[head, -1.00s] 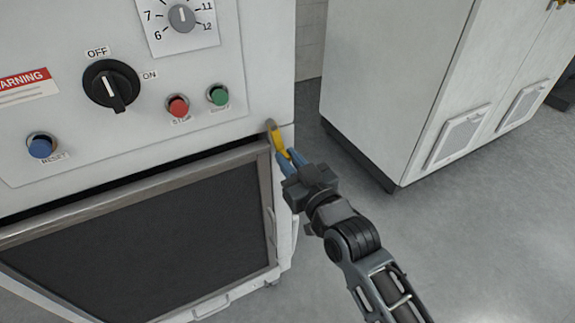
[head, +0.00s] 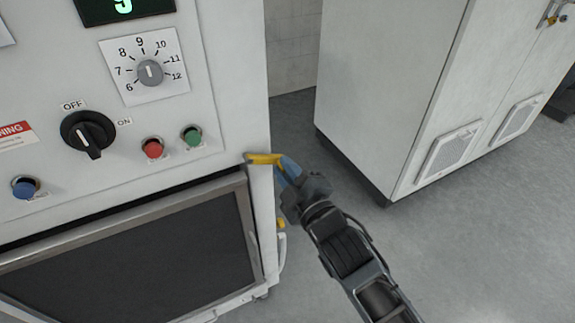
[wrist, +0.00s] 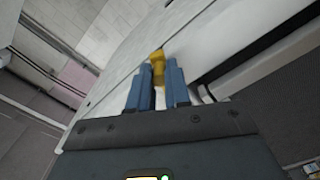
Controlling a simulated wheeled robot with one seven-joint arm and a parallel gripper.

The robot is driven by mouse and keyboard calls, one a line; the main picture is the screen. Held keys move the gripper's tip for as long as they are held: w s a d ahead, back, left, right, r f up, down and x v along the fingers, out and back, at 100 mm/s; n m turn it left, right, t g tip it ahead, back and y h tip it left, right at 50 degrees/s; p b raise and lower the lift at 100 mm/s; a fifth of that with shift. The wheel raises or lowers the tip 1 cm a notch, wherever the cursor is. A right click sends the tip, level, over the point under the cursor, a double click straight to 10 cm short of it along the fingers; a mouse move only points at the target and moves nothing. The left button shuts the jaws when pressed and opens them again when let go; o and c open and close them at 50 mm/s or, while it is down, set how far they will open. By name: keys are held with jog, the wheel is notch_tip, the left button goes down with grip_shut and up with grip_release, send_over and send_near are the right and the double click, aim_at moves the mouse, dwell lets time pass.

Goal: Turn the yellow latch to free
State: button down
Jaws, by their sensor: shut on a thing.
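The yellow latch (head: 262,159) sits on the right front edge of the white washer, just above the top corner of the dark door. In the head view it now lies nearly level, pointing right. My gripper (head: 285,170) reaches it from the right, its blue fingers closed around the latch's outer end. In the wrist view the yellow latch (wrist: 157,66) stands between the two blue fingers of my gripper (wrist: 157,82). The fingers hide part of the latch.
The door (head: 150,250) with a grey frame is below the latch. The control panel has a black OFF/ON knob (head: 88,134), a red button (head: 153,148) and a green button (head: 192,136). A white cabinet (head: 390,90) stands to the right, with open floor between.

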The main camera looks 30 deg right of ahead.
jog(key=shift+d+r+n+p, duration=0.15)
jog(key=shift+r+n+p, duration=0.55)
jog(key=shift+n+p, duration=0.4)
jog(key=shift+d+r+n+p, duration=0.15)
jog(key=shift+r+n+p, duration=0.5)
jog(key=shift+n+p, duration=0.45)
jog(key=c, duration=1.1)
grip_release()
jog(key=shift+s+b, duration=0.95)
jog(key=shift+s, duration=2.95)
